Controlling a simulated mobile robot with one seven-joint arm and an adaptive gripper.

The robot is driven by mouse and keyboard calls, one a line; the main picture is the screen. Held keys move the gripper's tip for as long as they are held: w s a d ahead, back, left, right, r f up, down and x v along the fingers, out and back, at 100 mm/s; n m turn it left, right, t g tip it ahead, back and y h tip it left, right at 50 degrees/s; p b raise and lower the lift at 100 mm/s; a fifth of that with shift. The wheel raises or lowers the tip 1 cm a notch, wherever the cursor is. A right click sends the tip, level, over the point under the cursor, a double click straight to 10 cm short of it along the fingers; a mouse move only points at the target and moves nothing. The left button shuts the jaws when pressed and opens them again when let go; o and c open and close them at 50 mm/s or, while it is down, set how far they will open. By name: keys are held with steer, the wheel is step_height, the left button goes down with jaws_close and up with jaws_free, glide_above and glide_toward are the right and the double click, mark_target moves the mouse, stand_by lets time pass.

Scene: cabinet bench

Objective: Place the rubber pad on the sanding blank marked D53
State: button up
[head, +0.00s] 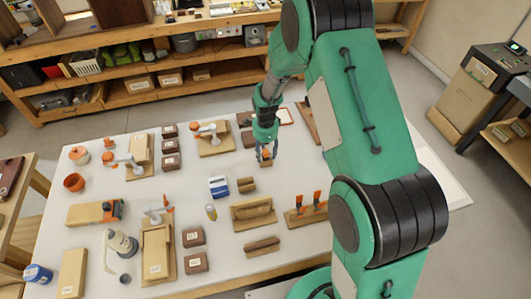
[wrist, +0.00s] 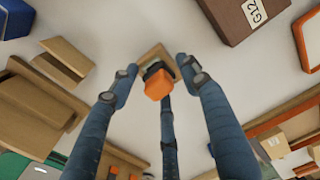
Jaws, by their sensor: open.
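My gripper (head: 266,153) is low over the back middle of the bench. In the wrist view its blue fingers (wrist: 163,85) are spread apart around a small orange and black piece (wrist: 158,88), in front of a small tan wooden block (wrist: 153,56). I cannot tell whether any finger touches them, or whether the orange and black piece is the rubber pad. Several dark brown labelled blocks, such as one at the left (head: 171,146) and one at the front (head: 193,237), look like sanding blanks. Their labels are too small to read in the head view, so D53 is not identified.
A brown block marked G12 (wrist: 232,14) lies near my fingers. A blue and white box (head: 218,186), stepped wooden pieces (head: 253,213) and an orange-handled clamp board (head: 306,213) stand around. Clear bench (head: 100,232) shows between things at the left.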

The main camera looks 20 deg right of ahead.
step_height(320, 180, up, 12)
steer(key=p, duration=0.2)
steer(key=shift+r, duration=0.15)
stand_by(0.5)
stand_by(0.5)
step_height(320, 180, up, 12)
steer(key=r+n+t, duration=0.1)
steer(key=n, duration=0.3)
glide_above(266, 151)
steer(key=s, duration=0.4)
steer(key=s+d+r+n+t, duration=0.15)
steer(key=s+r+n, duration=0.25)
steer(key=s+r, duration=0.6)
steer(key=s+r+n+t, duration=0.1)
steer(key=s+r+n, duration=0.4)
steer(key=s, duration=0.6)
steer(key=s+r+n+t, duration=0.2)
steer(key=s+r+n, duration=0.3)
steer(key=s, duration=0.6)
steer(key=shift+d+r, duration=0.15)
steer(key=shift+d, duration=0.05)
